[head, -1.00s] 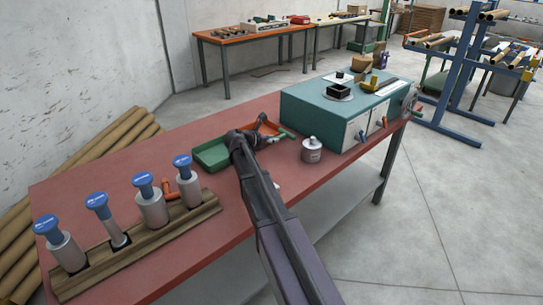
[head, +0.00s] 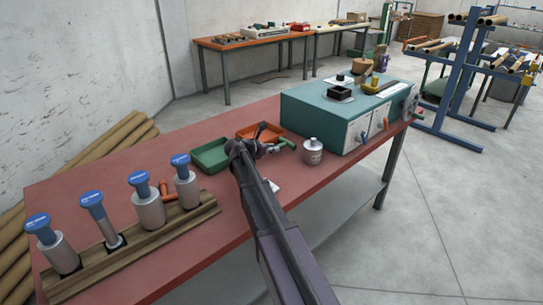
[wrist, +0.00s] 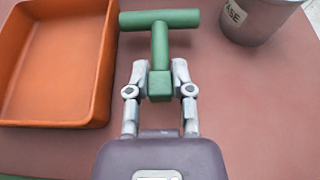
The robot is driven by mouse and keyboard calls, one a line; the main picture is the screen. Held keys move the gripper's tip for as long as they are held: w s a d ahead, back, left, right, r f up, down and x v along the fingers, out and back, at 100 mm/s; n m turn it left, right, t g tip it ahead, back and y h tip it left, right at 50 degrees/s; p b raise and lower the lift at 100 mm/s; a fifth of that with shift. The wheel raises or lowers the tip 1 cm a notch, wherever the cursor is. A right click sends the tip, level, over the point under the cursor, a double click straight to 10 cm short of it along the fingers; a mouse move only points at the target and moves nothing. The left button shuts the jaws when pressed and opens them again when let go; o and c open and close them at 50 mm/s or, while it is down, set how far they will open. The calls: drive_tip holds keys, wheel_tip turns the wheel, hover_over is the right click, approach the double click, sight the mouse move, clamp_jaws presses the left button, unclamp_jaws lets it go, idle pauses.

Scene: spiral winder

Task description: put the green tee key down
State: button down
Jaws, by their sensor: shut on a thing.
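The green tee key (wrist: 160,45) is between the fingertips of my gripper (wrist: 160,77) in the wrist view. My gripper is shut on the block at the foot of its stem, and the crossbar points away from the gripper. In the head view the key (head: 286,143) shows small at the end of my gripper (head: 268,149), low over the red bench (head: 120,180), between the orange tray (head: 247,133) and the grey tin. I cannot tell whether the key touches the bench top.
The orange tray (wrist: 60,60) is left of the key and the grey tin (wrist: 250,22) right of it in the wrist view. A green tray (head: 207,156), a wooden rack (head: 140,240) of blue-topped tools and a teal machine (head: 315,105) also stand on the bench.

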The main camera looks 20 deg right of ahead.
drive_tip(key=shift+f+b, duration=0.6)
drive_tip(key=shift+f, duration=0.3)
drive_tip(key=c, duration=0.5)
unclamp_jaws()
drive_tip(key=shift+r, duration=0.1)
drive_tip(key=shift+s+a+r, duration=0.15)
drive_tip(key=shift+a, duration=0.2)
drive_tip(key=p+v, duration=0.4)
drive_tip(key=v, duration=0.5)
drive_tip(key=shift+s+a+r, duration=0.15)
drive_tip(key=shift+a+r, duration=0.05)
drive_tip(key=shift+a, duration=0.05)
drive_tip(key=shift+p+v, duration=0.3)
drive_tip(key=shift+v, duration=0.45)
drive_tip(key=shift+f, duration=0.1)
